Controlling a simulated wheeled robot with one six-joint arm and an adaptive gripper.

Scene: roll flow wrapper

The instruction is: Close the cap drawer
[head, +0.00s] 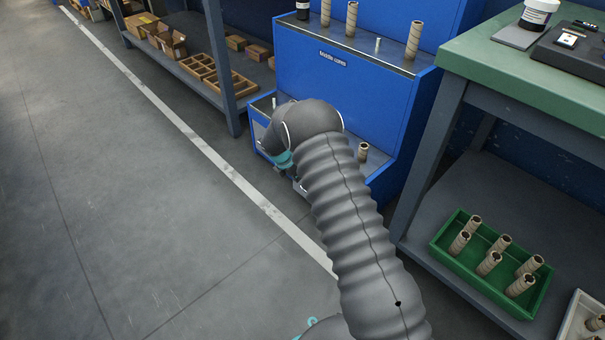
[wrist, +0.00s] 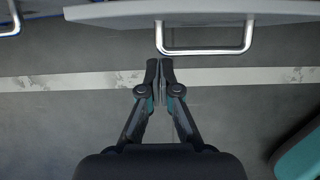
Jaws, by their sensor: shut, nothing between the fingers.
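The blue cabinet (head: 350,90) stands at the top centre of the head view, and its low front section sticks out, partly hidden by my arm. In the wrist view a grey drawer front (wrist: 200,13) with a bright metal bar handle (wrist: 204,52) spans the top. I cannot tell for sure whether this is the cap drawer or how far out it is. My gripper (wrist: 160,68) is shut and empty, its fingertips just short of the handle's left end; contact is unclear. In the head view my arm hides the fingertips.
Another handle (wrist: 10,20) shows at the wrist view's top left. A green-topped bench (head: 530,70) stands right of the cabinet, with a green tray (head: 445,235) of cores below. A shelf (head: 215,95) with boxes stands left. The floor (head: 130,210) is clear at left.

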